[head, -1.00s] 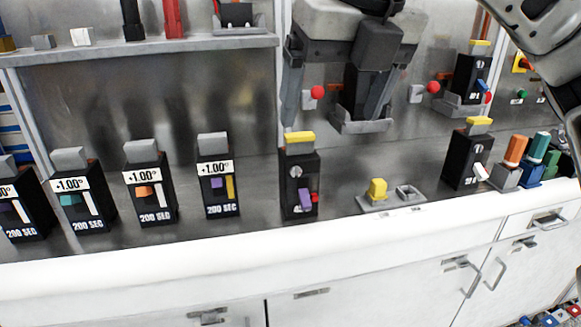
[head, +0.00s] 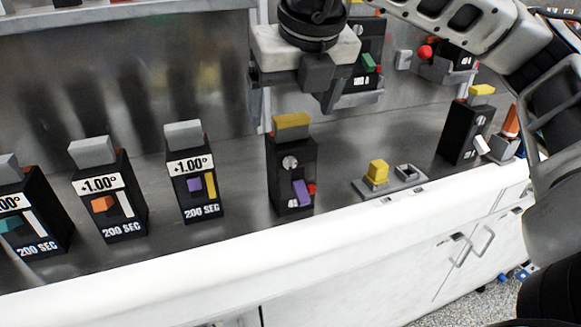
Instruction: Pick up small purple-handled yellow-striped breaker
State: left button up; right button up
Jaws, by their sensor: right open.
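The purple-handled, yellow-striped breaker (head: 199,199) stands upright on the counter left of centre. It is a black box with a grey top, a white "+1.00°" label, a purple handle and a yellow vertical stripe. My right gripper (head: 293,98) is open and empty, pointing down above and to the right of this breaker, apart from it. Its fingers appear above the yellow-topped black box. My left gripper is not in view.
A yellow-topped black box (head: 283,165) with a purple switch stands right of the breaker. Similar breakers with orange (head: 120,223) and teal handles stand to the left. A grey plate with a yellow block (head: 377,171) lies right. A shelf (head: 120,17) runs above.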

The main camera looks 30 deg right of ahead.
aim_at(292, 118)
jog(key=shift+p+x, duration=0.6)
jog(key=shift+x, duration=2.15)
jog(key=shift+d, duration=0.15)
jog(key=c, duration=1.7)
jog(key=shift+r, duration=0.1)
grip_shut()
jog(key=shift+r, duration=0.1)
